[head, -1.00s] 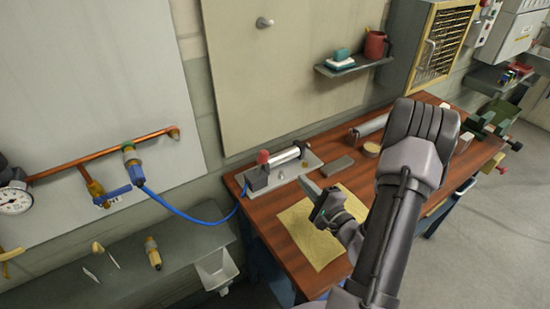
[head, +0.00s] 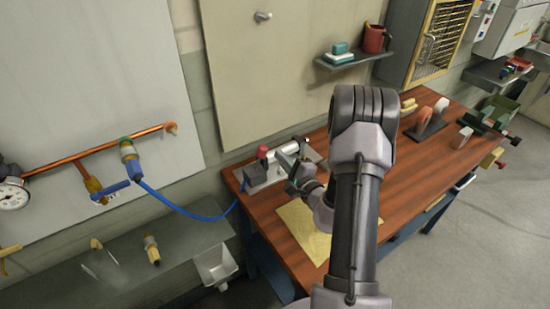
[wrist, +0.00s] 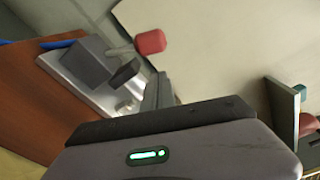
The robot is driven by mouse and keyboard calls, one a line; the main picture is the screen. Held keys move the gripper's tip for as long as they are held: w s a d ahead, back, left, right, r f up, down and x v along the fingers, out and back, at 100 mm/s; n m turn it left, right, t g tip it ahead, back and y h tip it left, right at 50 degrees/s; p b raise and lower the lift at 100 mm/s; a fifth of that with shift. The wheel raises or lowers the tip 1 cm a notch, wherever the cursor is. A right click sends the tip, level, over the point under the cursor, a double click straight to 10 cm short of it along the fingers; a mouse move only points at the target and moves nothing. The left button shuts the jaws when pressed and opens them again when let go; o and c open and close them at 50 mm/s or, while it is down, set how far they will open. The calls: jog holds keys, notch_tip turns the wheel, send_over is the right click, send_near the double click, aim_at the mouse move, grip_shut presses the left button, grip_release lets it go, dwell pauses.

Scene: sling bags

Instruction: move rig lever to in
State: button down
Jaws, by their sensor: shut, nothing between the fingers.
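The rig (head: 254,179) is a pale metal plate with a dark block and a silver cylinder (head: 289,148), at the left back of the wooden workbench. Its lever has a red knob (head: 262,152) that stands up at the rig's left end. In the wrist view the red knob (wrist: 150,41) sits on a pale stem above the grey block (wrist: 84,62). My gripper (head: 300,166) is shut and empty, over the right part of the rig in the head view. In the wrist view my fingers (wrist: 158,92) appear right of and below the knob, apart from it. The gripper partly hides the plate.
A blue hose (head: 190,213) runs from the wall pipework to the rig. A yellow sheet (head: 296,225) lies on the workbench (head: 408,182) in front. Blocks and a vise stand at right.

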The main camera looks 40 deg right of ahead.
aim_at(262, 152)
jog(key=shift+w+a+r, duration=0.2)
jog(key=shift+a, duration=0.35)
jog(key=shift+w+a+r, duration=0.15)
jog(key=shift+a+r, duration=0.05)
jog(key=shift+a, duration=0.3)
jog(key=shift+b, duration=0.35)
